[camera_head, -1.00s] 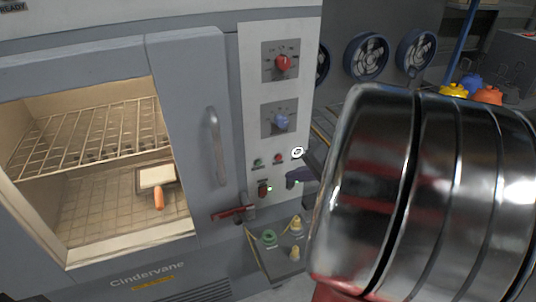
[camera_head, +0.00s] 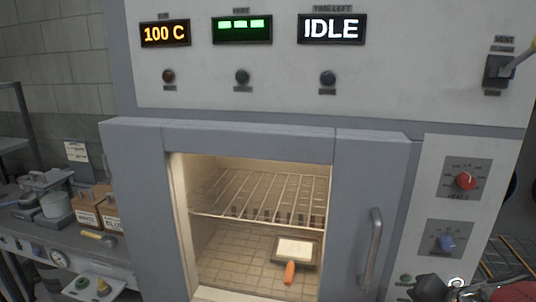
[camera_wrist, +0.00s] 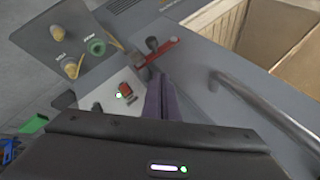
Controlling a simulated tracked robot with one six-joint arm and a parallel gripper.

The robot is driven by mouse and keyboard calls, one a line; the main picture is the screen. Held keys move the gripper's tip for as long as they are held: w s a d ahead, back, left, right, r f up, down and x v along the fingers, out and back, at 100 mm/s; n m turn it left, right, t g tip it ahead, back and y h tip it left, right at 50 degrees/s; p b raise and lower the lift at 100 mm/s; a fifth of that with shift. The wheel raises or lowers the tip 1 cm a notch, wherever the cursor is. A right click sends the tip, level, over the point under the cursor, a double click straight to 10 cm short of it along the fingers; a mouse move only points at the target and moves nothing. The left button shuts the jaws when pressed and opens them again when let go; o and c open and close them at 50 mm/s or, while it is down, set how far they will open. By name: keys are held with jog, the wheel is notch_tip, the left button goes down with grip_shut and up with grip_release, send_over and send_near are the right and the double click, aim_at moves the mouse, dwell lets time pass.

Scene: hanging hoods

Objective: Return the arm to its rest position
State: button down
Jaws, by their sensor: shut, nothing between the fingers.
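My gripper (camera_wrist: 160,98) shows in the wrist view as two dark purple fingers pressed together, with nothing between them. In the head view, part of my arm (camera_head: 508,292) shows at the bottom right corner, and the fingers cannot be made out there. The oven (camera_head: 265,145) fills most of the head view.
The oven's door handle (camera_head: 373,250) sticks out and crosses the wrist view's right side. A wire rack (camera_head: 262,195) and a tray (camera_head: 308,260) are inside, behind the window. A workbench (camera_head: 60,238) stands left.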

jog(key=s+a+r+n+g+h, duration=0.1)
jog(key=s+a+n, duration=0.3)
jog(key=a, duration=0.4)
jog(key=s+a+r+n+g+h, duration=0.1)
jog(key=s+a+r+n, duration=0.2)
jog(key=a, duration=0.4)
jog(key=s+n, duration=0.1)
jog(key=n, duration=0.1)
jog(key=shift+s+a+r+n+h, duration=0.25)
jog(key=shift+s+a+n+h, duration=0.05)
jog(key=shift+a+n+h, duration=0.1)
jog(key=shift+d, duration=0.1)
